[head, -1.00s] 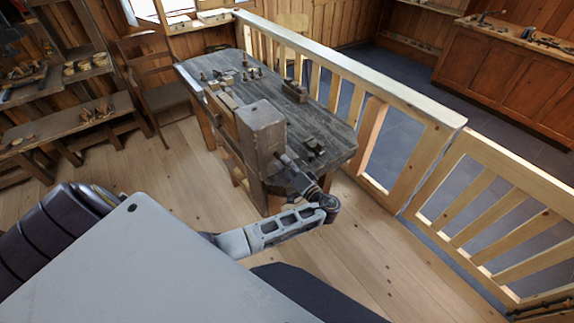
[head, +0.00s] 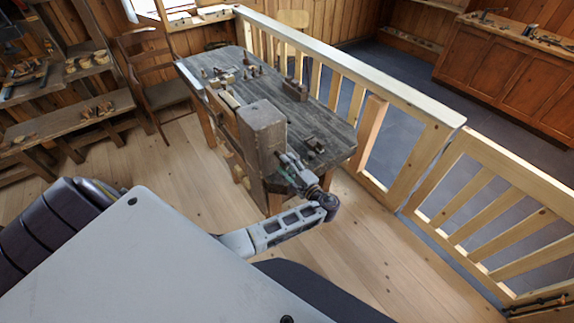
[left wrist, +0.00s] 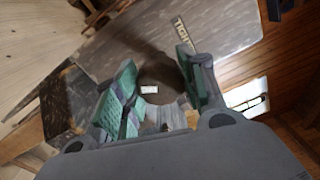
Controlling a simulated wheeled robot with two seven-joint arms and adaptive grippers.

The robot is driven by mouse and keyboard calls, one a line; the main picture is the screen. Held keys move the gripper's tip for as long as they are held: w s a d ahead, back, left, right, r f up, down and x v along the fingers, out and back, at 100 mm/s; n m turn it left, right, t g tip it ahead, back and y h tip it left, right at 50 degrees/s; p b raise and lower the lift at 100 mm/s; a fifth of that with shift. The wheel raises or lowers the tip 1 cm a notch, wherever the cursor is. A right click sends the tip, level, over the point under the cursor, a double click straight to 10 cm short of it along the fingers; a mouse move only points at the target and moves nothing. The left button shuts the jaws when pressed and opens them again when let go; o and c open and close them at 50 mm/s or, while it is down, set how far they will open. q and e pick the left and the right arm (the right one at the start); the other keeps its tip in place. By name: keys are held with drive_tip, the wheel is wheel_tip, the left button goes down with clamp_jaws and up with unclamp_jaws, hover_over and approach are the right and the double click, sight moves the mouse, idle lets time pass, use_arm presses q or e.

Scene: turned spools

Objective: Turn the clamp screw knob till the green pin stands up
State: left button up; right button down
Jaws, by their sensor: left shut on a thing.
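My left gripper (head: 284,160) is at the front end of the workbench, beside an upright wooden block. In the left wrist view my left gripper (left wrist: 157,66) has its two green-padded fingers on either side of a dark brown round knob (left wrist: 158,74), and is shut on it. A small white mark (left wrist: 149,89) shows on the knob or just by it. In the head view the gripper hides the knob. I cannot make out a green pin in either view. My right gripper is not in view.
The workbench (head: 325,128) carries small tools and spools, with the wooden block (head: 262,130) at its near end. A pale railing (head: 350,75) runs close along its right side. A chair (head: 165,93) and shelves (head: 60,125) stand left. The floor (head: 370,255) in front is clear.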

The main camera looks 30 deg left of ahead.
use_arm(q)
drive_tip(key=shift+s+d+f+m, duration=0.1)
drive_tip(key=shift+d+f+m, duration=0.05)
drive_tip(key=shift+m, duration=0.35)
drive_tip(key=shift+d+f+m, duration=0.1)
drive_tip(key=shift+d+m, duration=0.05)
drive_tip(key=shift+m, duration=0.35)
drive_tip(key=o, duration=1)
drive_tip(key=shift+o, duration=0.2)
drive_tip(key=v, duration=1.2)
drive_tip(key=shift+d+r, duration=0.15)
drive_tip(key=shift+d, duration=0.05)
drive_tip(key=shift+s, duration=0.1)
